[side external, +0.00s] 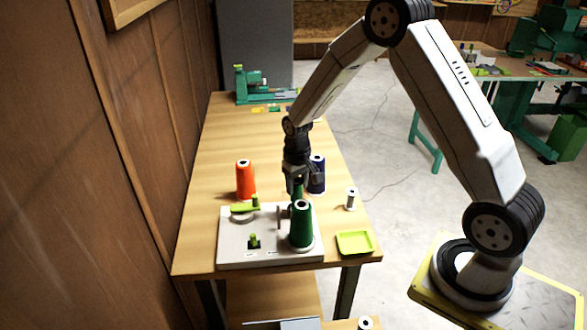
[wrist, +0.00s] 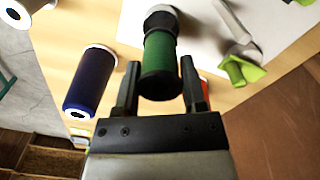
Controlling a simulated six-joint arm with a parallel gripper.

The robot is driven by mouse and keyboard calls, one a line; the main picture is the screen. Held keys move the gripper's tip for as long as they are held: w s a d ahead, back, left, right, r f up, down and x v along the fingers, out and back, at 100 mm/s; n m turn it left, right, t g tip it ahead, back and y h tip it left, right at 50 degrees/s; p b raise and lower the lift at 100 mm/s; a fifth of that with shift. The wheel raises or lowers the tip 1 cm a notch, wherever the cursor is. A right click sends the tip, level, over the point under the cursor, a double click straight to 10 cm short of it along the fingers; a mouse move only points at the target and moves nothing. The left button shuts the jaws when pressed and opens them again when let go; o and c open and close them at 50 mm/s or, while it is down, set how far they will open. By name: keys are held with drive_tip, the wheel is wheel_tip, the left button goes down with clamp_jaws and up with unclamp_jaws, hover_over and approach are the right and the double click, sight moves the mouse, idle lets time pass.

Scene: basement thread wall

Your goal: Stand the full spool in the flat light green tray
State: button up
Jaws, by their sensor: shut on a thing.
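The full spool (wrist: 160,55), wound with green thread between dark ends, sits between the fingers of my gripper (wrist: 160,92) in the wrist view. In the side view my gripper (side external: 296,185) points down near the back of the white board, shut on the spool, which is mostly hidden behind the large green cone. I cannot tell its height above the surface. The flat light green tray (side external: 355,242) lies at the table's front right corner, right of the board, and looks empty. It is not in the wrist view.
The white board (side external: 234,248) carries a tall green cone (side external: 301,226) and light green fittings (side external: 254,240). An orange cone (side external: 245,180) stands behind left, a dark blue cone (side external: 318,175) behind right. A small white spool (side external: 351,199) stands behind the tray.

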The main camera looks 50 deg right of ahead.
drive_tip(key=s+d+f, duration=0.1)
drive_tip(key=s+d, duration=0.1)
drive_tip(key=s, duration=1.6)
drive_tip(key=shift+d+f, duration=0.1)
drive_tip(key=shift+f, duration=1.7)
drive_tip(key=shift+f, duration=0.15)
drive_tip(key=shift+f, duration=0.35)
drive_tip(key=shift+f, duration=1.25)
